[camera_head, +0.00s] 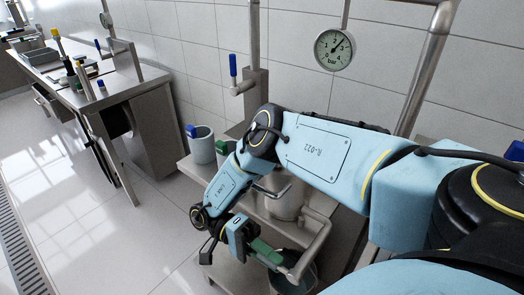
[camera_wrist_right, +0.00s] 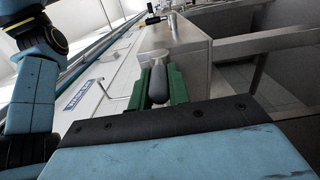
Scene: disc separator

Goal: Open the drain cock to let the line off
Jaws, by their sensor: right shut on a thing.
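My right gripper (camera_head: 268,252) is at the steel pipework in the lower middle of the head view. In the right wrist view its green fingers (camera_wrist_right: 162,86) are closed around a dark grey handle (camera_wrist_right: 157,84), which looks like the drain cock's lever. The handle lies lengthwise between the fingers and meets a pale metal part beyond them. In the head view a bent steel pipe (camera_head: 318,243) comes down just right of the fingers, above a dark round vessel (camera_head: 304,284). The fingers mostly hide the cock there, so its open or shut position is unclear. My left gripper is not in view.
A pressure gauge (camera_head: 334,48) hangs on the tiled wall. A blue-handled valve (camera_head: 233,66) stands on a pipe. A grey cup (camera_head: 202,149) sits on the steel stand behind my right arm. A bench (camera_head: 118,87) is at left, with clear floor (camera_head: 135,225) between.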

